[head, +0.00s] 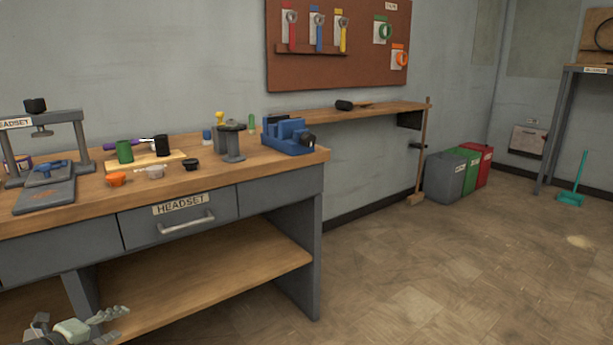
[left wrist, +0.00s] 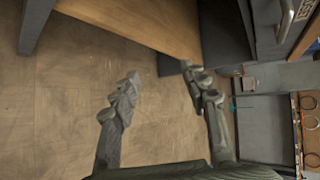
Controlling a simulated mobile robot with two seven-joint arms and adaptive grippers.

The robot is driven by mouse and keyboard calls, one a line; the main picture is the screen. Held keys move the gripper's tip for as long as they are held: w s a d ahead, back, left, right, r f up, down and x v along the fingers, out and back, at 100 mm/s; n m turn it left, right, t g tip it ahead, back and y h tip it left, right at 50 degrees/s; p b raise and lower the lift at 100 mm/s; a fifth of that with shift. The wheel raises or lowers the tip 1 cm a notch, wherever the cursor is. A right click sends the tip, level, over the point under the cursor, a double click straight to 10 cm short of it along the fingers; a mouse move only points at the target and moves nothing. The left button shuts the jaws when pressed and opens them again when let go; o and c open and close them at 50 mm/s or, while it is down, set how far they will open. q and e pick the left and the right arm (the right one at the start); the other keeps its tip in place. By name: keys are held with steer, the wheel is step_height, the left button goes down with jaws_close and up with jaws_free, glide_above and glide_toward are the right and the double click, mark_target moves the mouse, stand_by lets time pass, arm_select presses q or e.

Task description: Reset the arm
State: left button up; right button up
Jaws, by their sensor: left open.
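My left gripper (head: 112,325) shows at the bottom left of the head view, low in front of the workbench's lower shelf. In the left wrist view its two fingers (left wrist: 160,95) are spread apart with nothing between them, and the floor shows behind. The workbench (head: 280,207) stands beyond it, with a drawer labelled HEADSET (head: 180,215). My right gripper is not in either view.
The lower shelf (head: 210,270) is bare. On the bench top are a press (head: 75,140), small cups (head: 124,151), a grey container (head: 232,145) and a blue vise (head: 287,136). Bins (head: 443,178) and a broom (head: 422,150) stand at the wall. The floor (head: 430,270) at right is mostly clear.

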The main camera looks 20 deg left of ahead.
arm_select(q)
steer(key=s+d+f+n+g+y, duration=0.2)
steer(key=s+d+f+n+y, duration=0.1)
steer(key=s+d+f+n, duration=0.6)
steer(key=s+d+f+n+g+h, duration=0.1)
steer(key=s+d+f+n+g, duration=0.2)
steer(key=d, duration=0.8)
steer(key=s+d+f+n+g+h, duration=0.1)
steer(key=s+d+f+n+g, duration=0.3)
steer(key=d, duration=0.7)
step_height(320, 180, down, 2)
steer(key=s+n, duration=0.2)
steer(key=shift+s+f, duration=0.25)
steer(key=shift+s, duration=0.05)
